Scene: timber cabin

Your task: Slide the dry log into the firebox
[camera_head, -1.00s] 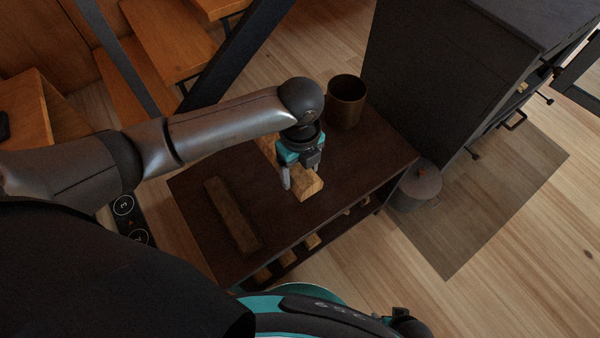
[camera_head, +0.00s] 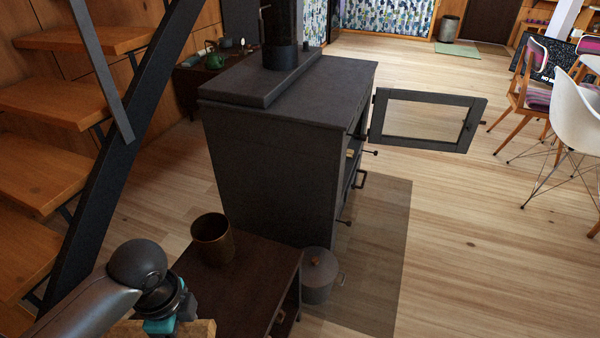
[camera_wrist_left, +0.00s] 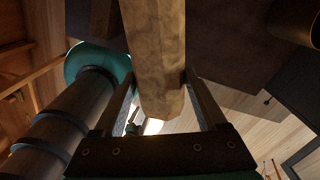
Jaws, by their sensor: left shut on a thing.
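My left gripper (camera_head: 178,318) is low in the head view, shut on a pale split log (camera_head: 203,329). In the left wrist view the log (camera_wrist_left: 154,50) lies lengthwise between the two fingers (camera_wrist_left: 165,100). Most of the log is cut off at the bottom of the head view. The black stove (camera_head: 275,165) stands beyond the gripper, to the right. Its glazed door (camera_head: 425,121) is swung open on the right. The firebox opening faces right, so its inside is mostly hidden. My right gripper is out of view.
A low dark table (camera_head: 235,290) stands beside the stove, with a brass pot (camera_head: 212,240) on it near the stove. A lidded dark pot (camera_head: 319,277) stands on the floor by the table. The floor (camera_head: 460,230) right of the stove is clear. Stairs are at left.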

